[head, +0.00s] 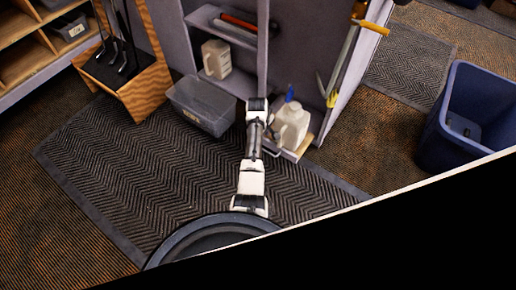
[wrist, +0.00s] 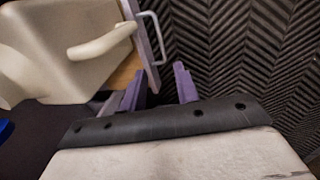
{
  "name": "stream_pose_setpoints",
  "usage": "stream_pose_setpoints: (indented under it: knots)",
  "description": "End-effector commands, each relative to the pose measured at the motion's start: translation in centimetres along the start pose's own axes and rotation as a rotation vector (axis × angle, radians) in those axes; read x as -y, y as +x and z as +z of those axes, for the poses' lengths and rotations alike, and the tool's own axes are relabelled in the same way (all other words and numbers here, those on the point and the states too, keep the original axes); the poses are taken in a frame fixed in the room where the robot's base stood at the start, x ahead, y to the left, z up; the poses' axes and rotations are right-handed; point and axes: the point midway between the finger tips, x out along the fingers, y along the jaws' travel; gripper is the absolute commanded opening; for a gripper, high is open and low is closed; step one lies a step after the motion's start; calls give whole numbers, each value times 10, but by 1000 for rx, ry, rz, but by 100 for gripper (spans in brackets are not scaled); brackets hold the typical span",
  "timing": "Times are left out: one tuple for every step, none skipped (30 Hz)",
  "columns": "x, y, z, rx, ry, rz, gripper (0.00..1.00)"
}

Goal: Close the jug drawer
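The jug drawer (head: 300,150) stands pulled out of the lower part of the grey cabinet, with a cream jug (head: 292,124) upright in it. In the wrist view the jug (wrist: 60,50) with its handle fills the upper left. The drawer's front panel (wrist: 150,50) carries a pale bar handle (wrist: 160,38). My gripper (wrist: 160,88) is open and empty, its two purple fingers apart just below the panel's near end. The left finger is close to the panel; I cannot tell whether it touches. In the head view my arm reaches in beside the drawer, and the fingers are not clear.
A grey plastic bin (head: 203,105) stands on the mat left of my arm. A second jug (head: 216,59) sits on a cabinet shelf. An open cabinet door (head: 352,70) with tools is on the right. A blue bin (head: 474,115) stands further right. The near mat (head: 130,170) is clear.

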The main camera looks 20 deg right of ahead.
Motion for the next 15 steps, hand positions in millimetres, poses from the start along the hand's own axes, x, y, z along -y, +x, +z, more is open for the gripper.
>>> stream_pose_setpoints:
  knots:
    - [1, 5, 2, 4, 0, -6, 31]
    - [1, 8, 3, 5, 0, -8, 31]
    - [1, 12, 2, 6, 0, -8, 31]
    - [1, 16, 2, 5, 0, -8, 31]
    - [2, 22, 2, 5, 0, -7, 31]
    - [2, 29, 2, 5, 0, -8, 31]
    - [2, 35, 2, 5, 0, -8, 31]
    - [2, 42, 2, 5, 0, -6, 31]
    - [2, 51, 2, 5, 0, -7, 31]
    - [2, 58, 2, 5, 0, -6, 31]
    - [2, 65, 2, 5, 0, -6, 31]
    - [1, 74, 2, 4, 1, -5, 31]
    - [1, 80, 2, 4, 1, -6, 31]
    - [1, 87, 2, 3, 1, -5, 31]
    - [2, 95, 2, 4, 1, -5, 31]
